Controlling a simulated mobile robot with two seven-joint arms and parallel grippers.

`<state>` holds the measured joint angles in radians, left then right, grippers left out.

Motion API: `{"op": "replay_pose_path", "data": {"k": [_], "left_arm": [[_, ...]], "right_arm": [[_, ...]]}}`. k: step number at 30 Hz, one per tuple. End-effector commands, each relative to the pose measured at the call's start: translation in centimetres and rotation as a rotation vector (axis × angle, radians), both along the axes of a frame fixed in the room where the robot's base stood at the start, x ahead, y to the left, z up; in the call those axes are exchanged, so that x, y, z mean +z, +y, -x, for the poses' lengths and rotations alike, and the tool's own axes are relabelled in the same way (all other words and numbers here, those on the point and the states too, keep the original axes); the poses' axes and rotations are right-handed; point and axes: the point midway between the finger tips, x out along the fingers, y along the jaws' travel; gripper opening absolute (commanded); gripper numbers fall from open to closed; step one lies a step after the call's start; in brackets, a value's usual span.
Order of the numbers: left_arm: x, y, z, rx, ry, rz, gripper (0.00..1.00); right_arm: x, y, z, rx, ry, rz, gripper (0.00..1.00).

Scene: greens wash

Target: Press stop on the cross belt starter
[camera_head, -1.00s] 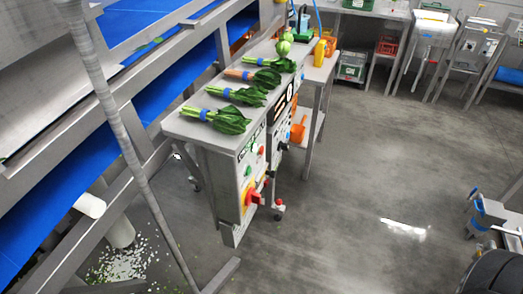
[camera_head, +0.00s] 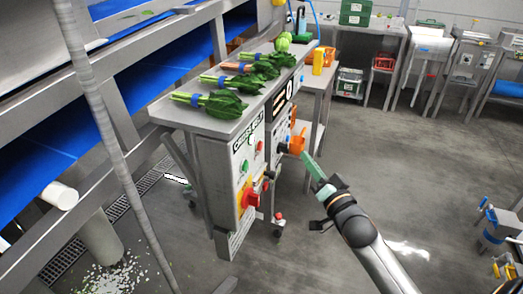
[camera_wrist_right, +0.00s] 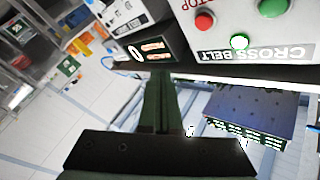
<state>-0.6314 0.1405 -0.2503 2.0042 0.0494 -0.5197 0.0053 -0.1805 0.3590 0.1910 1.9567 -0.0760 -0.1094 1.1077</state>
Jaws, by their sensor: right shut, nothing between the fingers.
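The cross belt starter (camera_head: 229,180) is a grey box under the end of a steel bench in the head view. Its front has a red stop button (camera_head: 259,147), a green button (camera_head: 244,167) and a red rotary switch on yellow (camera_head: 248,196). In the wrist view the panel appears upside down at top right, with the red button (camera_wrist_right: 205,21), green button (camera_wrist_right: 272,7), a pale lamp (camera_wrist_right: 239,41) and the CROSS BELT label (camera_wrist_right: 256,53). My right gripper (camera_head: 308,159) is shut and empty, right of the box and apart from the buttons. My left gripper is out of view.
Several leafy bunches with blue bands lie on the steel bench top (camera_head: 200,117). Another control panel (camera_head: 280,120) and an orange holder (camera_head: 297,141) sit beyond the starter. A blue conveyor belt (camera_head: 40,174) runs at left.

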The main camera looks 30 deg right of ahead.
Motion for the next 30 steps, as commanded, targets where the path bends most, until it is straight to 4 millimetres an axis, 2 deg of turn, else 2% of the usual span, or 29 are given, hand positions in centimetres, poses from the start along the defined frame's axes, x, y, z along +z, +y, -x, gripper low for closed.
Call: {"op": "replay_pose_path", "data": {"k": [10,21,30], "left_arm": [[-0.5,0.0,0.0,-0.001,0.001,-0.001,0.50],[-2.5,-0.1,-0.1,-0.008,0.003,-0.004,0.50],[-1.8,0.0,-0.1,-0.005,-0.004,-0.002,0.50]], "right_arm": [[-0.2,0.6,-0.7,0.000,0.002,0.002,0.00],[-0.3,4.0,-4.5,0.002,0.001,0.001,0.00],[-0.1,5.6,-6.5,0.000,0.004,0.002,0.00]]}}
